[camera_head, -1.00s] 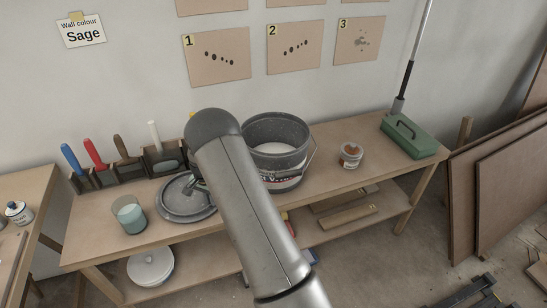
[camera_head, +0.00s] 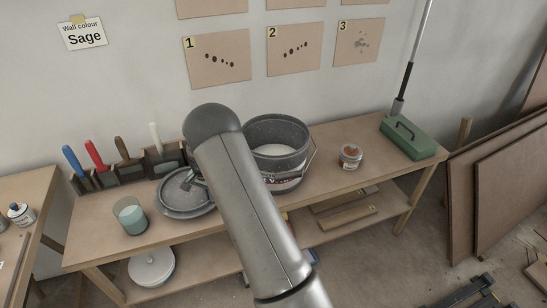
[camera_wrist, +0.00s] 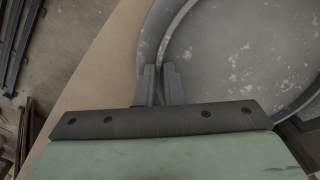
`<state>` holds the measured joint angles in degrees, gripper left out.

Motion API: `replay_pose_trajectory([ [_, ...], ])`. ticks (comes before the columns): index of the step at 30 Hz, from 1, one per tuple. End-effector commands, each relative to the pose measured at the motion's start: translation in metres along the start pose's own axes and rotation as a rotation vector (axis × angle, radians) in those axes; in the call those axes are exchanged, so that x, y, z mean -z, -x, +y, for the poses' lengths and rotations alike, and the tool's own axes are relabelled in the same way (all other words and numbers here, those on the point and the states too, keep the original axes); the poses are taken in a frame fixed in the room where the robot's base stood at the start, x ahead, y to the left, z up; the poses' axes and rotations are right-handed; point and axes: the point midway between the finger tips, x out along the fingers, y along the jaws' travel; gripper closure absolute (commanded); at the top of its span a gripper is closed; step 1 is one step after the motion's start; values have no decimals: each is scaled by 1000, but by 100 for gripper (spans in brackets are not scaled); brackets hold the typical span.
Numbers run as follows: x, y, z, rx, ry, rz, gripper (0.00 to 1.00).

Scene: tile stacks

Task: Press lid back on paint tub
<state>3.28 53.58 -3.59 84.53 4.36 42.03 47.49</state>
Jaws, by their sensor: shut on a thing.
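The grey paint-flecked lid (camera_head: 188,205) is at the bench's left part, left of the paint tub. In the wrist view, the lid (camera_wrist: 235,50) fills the upper right, and my gripper (camera_wrist: 160,75) is shut on its rim. The lid looks very low over the bench top; I cannot tell whether it touches. The open dark tub (camera_head: 285,180) stands upright with pale paint inside and a wire handle at its right side. My arm hides the tub's left part and the lid's right edge. My gripper (camera_head: 193,180) is largely hidden in the head view.
A glass of green liquid (camera_head: 130,214) stands left of the lid. A brush rack (camera_head: 130,170) is behind it. A small jar (camera_head: 350,156) and a green toolbox (camera_head: 408,138) stand right of the tub. Bench space between tub and toolbox is mostly free.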

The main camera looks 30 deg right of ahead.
Motion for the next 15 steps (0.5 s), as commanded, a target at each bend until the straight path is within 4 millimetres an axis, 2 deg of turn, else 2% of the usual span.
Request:
replay_pose_trajectory([
  [6,0,19,0,2,0,1,100],
  [15,0,20,0,0,0,1,100],
])
